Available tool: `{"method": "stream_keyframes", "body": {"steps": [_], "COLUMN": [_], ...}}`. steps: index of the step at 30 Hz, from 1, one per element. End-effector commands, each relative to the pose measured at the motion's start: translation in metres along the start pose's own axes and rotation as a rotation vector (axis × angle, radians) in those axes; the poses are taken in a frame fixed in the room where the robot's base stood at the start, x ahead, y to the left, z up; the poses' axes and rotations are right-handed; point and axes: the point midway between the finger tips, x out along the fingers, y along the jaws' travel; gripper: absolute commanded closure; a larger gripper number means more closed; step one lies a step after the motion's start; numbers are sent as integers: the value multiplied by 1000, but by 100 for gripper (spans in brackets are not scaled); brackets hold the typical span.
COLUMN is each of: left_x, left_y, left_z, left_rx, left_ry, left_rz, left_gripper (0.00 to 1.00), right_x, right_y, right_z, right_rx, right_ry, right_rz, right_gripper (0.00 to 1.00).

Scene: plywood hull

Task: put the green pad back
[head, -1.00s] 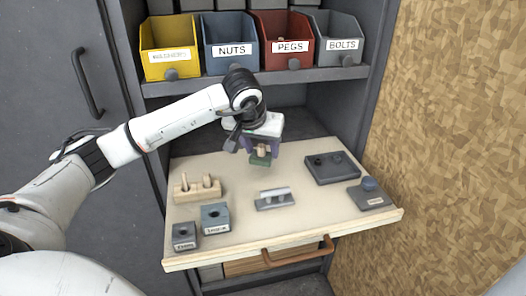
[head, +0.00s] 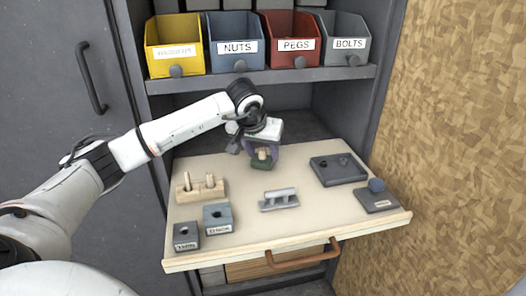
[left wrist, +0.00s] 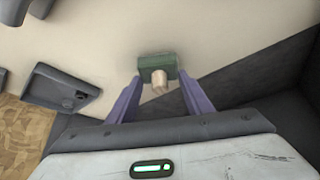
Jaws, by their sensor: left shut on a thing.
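The green pad (head: 261,164) is a small green block with a pale wooden knob on top. My left gripper (head: 263,155) is shut on it, above the rear middle of the pale pull-out board (head: 235,243). In the left wrist view the green pad (left wrist: 146,63) and its knob sit between the purple fingertips of my left gripper (left wrist: 159,78). Whether the pad's underside touches the board cannot be told. My right gripper is not in view.
The board carries a wooden block with pegs (head: 202,194), two labelled blocks (head: 218,218) (head: 186,236), a grey holder (head: 279,199), a dark tray (head: 338,170) and a grey block with a blue knob (head: 377,200). Labelled bins (head: 235,43) stand on the shelf above.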

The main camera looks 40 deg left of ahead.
Motion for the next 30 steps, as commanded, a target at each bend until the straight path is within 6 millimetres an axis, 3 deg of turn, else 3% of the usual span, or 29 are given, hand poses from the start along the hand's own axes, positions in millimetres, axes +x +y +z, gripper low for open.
{"method": "stream_keyframes", "body": {"steps": [9,10,14,23,30], "left_x": [1,1,1,-1,-35], "left_y": [0,0,0,0,-1], "left_z": [0,0,0,0,-2], "left_rx": [0,0,0,0,1], "left_ry": [0,0,0,0,4], "left_rz": [0,0,0,0,0], "left_gripper": [72,52,32,32,32], "right_x": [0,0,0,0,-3], "right_y": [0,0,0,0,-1], "right_z": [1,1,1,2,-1], "right_rx": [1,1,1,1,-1], "right_ry": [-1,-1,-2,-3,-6], "right_rz": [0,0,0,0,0], "right_gripper": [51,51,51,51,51]}}
